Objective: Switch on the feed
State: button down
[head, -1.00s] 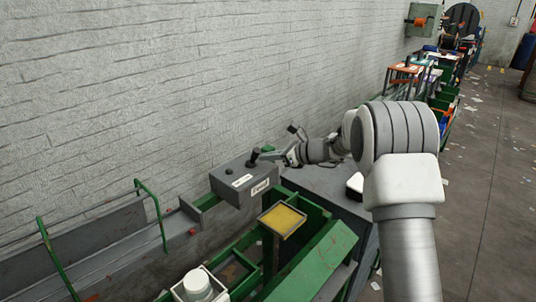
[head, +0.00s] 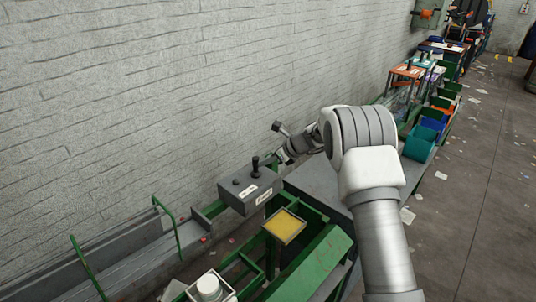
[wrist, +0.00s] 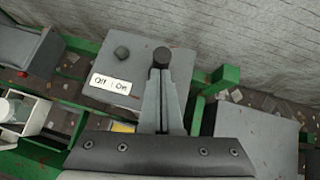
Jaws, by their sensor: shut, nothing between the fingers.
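The grey feed control box (head: 236,198) stands beside the green frame, with a "Feed" label (head: 264,196) on its front. A black-knobbed lever (head: 256,166) rises from its top, and looks nearly upright in the head view. In the wrist view, the lever knob (wrist: 162,57) lies at the tips of my gripper (wrist: 162,76); I cannot tell whether they touch. The fingers are shut and empty and hide the lever's base. My gripper (head: 282,157) is right of the lever in the head view.
A round black button (wrist: 122,52) sits on the box. A yellow panel (head: 285,226) and green frame rails stand in front. A grey surface (head: 318,190) lies to the right under my arm. The brick wall (head: 150,100) is close behind.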

jog(key=shift+w+a+r+p, duration=0.4)
jog(key=shift+a+p, duration=0.05)
jog(key=shift+p, duration=0.35)
jog(key=shift+w+a+r+p, duration=0.1)
jog(key=shift+w+a+p, duration=0.2)
jog(key=shift+w+a, duration=0.5)
jog(key=shift+a+r, duration=0.1)
jog(key=shift+a, duration=0.2)
jog(key=shift+a+r, duration=0.1)
jog(key=shift+a, duration=0.1)
jog(key=shift+d+r, duration=0.2)
jog(key=shift+d, duration=0.25)
jog(key=s+d+r, duration=0.2)
jog(key=d+r, duration=0.4)
jog(key=r, duration=0.4)
jog(key=shift+s+d+r, duration=0.15)
jog(key=shift+d+r, duration=0.05)
jog(key=shift+d, duration=0.05)
